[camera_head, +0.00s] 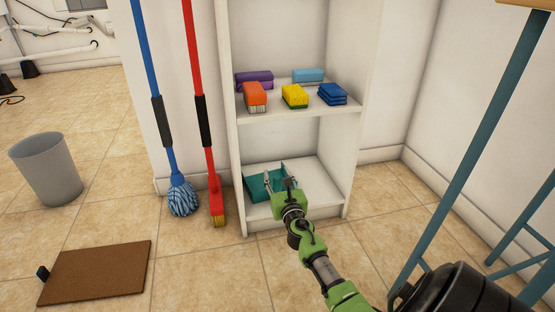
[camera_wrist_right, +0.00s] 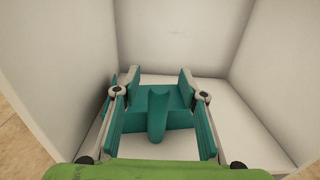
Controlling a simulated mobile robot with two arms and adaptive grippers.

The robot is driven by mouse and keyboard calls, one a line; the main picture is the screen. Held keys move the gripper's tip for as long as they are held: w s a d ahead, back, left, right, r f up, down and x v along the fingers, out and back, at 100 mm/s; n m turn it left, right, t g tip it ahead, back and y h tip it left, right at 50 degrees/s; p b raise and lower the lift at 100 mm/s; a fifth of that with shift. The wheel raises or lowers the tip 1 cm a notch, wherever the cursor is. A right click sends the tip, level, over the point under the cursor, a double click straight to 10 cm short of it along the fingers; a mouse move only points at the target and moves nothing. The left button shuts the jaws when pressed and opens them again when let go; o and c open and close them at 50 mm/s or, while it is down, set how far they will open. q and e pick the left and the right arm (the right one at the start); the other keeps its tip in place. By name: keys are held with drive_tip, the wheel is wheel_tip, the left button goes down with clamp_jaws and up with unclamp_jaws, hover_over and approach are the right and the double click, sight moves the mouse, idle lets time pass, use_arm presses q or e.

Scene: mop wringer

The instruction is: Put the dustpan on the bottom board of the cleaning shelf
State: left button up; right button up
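The teal dustpan (camera_head: 256,187) lies on the bottom board (camera_head: 318,185) of the white cleaning shelf, toward its left side. In the right wrist view the dustpan (camera_wrist_right: 158,110) has its handle pointing toward me. My right gripper (camera_head: 280,182) reaches into the lower compartment from the front. It is open, with one finger on each side of the handle and visible gaps between. The fingers partly hide the dustpan's sides. My left gripper is not in view.
The upper board (camera_head: 300,112) holds several sponges and cloths. A blue mop (camera_head: 183,195) and a red broom (camera_head: 217,200) stand left of the shelf. A grey bin (camera_head: 47,170) and a brown mat (camera_head: 97,272) are farther left. A blue-legged stool (camera_head: 470,150) stands right.

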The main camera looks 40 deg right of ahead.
wheel_tip(320, 180, up, 2)
drive_tip(key=shift+d+r, duration=0.1)
drive_tip(key=shift+r, duration=2.75)
